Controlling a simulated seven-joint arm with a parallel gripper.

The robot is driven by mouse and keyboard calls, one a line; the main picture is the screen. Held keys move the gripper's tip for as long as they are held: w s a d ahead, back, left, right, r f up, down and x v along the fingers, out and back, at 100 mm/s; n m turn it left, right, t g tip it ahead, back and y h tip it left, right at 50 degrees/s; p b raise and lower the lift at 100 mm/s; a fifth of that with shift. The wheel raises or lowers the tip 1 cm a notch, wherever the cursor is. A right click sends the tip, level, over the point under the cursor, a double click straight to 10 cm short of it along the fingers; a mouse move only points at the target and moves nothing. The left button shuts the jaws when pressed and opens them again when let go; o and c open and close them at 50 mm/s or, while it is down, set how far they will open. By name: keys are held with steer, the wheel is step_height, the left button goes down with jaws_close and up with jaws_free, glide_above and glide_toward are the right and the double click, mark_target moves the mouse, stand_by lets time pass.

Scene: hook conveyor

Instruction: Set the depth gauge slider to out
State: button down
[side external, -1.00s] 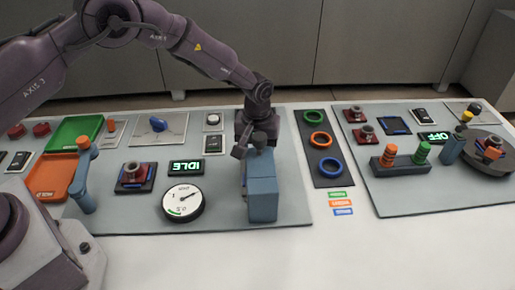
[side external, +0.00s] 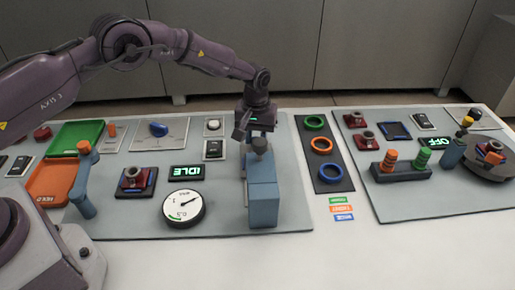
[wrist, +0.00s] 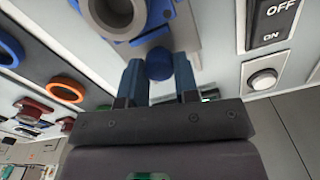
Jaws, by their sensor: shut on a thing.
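My gripper (side external: 255,130) is at the back of the tall blue stand (side external: 263,203), close to its grey top cylinder (side external: 261,146). In the wrist view, its two blue fingers (wrist: 158,80) are on either side of a small round blue knob (wrist: 159,63) and shut on it. The knob sits against the grey and blue fixture with a large ring (wrist: 118,12). The side view hides the knob behind my gripper and the stand. I cannot tell for sure from these views which part is the depth gauge slider.
A white dial (side external: 183,208) and an IDLE display (side external: 186,172) lie left of the stand. A black switch (side external: 214,150) and round button (side external: 213,126) are close at the left. The dark rack with coloured rings (side external: 325,167) is at the right.

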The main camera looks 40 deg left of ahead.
steer(key=shift+w+a, duration=0.8)
steer(key=shift+w, duration=0.1)
steer(key=c, duration=0.9)
jaws_free()
steer(key=shift+o, duration=0.2)
steer(key=shift+r, duration=0.1)
step_height(320, 180, up, 13)
